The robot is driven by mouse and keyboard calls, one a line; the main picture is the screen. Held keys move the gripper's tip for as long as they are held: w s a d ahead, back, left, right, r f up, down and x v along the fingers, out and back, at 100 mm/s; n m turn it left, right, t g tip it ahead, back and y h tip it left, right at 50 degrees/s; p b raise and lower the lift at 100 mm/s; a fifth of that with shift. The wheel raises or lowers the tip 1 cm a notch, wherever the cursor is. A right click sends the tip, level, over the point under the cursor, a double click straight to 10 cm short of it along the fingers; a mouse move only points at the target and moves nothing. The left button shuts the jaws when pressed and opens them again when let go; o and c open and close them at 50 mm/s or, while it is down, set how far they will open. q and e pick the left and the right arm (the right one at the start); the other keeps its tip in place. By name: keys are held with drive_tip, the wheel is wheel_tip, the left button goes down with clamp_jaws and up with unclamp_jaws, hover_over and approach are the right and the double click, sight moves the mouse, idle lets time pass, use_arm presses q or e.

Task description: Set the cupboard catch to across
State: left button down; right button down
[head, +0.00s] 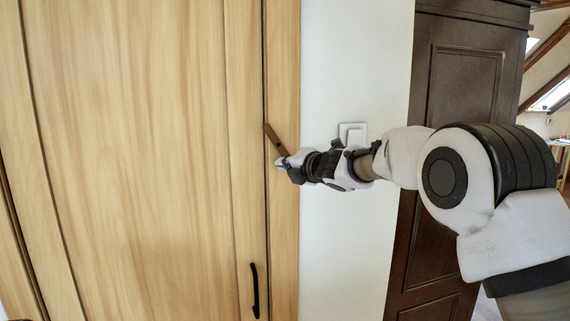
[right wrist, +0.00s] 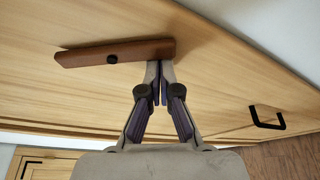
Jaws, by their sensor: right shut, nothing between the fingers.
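The cupboard catch (head: 274,139) is a small brown wooden bar on the pale wooden frame, beside the edge of the cupboard door (head: 140,150). In the head view it is tilted, its upper end leaning left towards the door seam. In the right wrist view the catch (right wrist: 115,53) shows a dark pivot near its middle. My right gripper (head: 281,162) is shut and empty, at the catch's lower end. In the right wrist view its fingertips (right wrist: 160,68) are right by one end of the bar; whether they touch is unclear. My left gripper is not seen.
A black door handle (head: 255,290) is low on the cupboard door, and it also shows in the right wrist view (right wrist: 267,118). A white light switch (head: 352,134) is on the wall behind my right arm. A dark panelled door (head: 462,90) stands at the right.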

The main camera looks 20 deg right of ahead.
drive_tip(key=n+h+p, duration=0.1)
drive_tip(key=n, duration=0.1)
drive_tip(key=d+r+n+g+h+p, duration=0.1)
drive_tip(key=n, duration=0.1)
drive_tip(key=d+n+h+p, duration=0.1)
drive_tip(key=n, duration=0.2)
drive_tip(key=shift+d+r, duration=0.2)
drive_tip(key=shift+r, duration=0.2)
drive_tip(key=shift+a+r+p, duration=0.35)
drive_tip(key=shift+a+p, duration=0.15)
drive_tip(key=shift+a, duration=0.25)
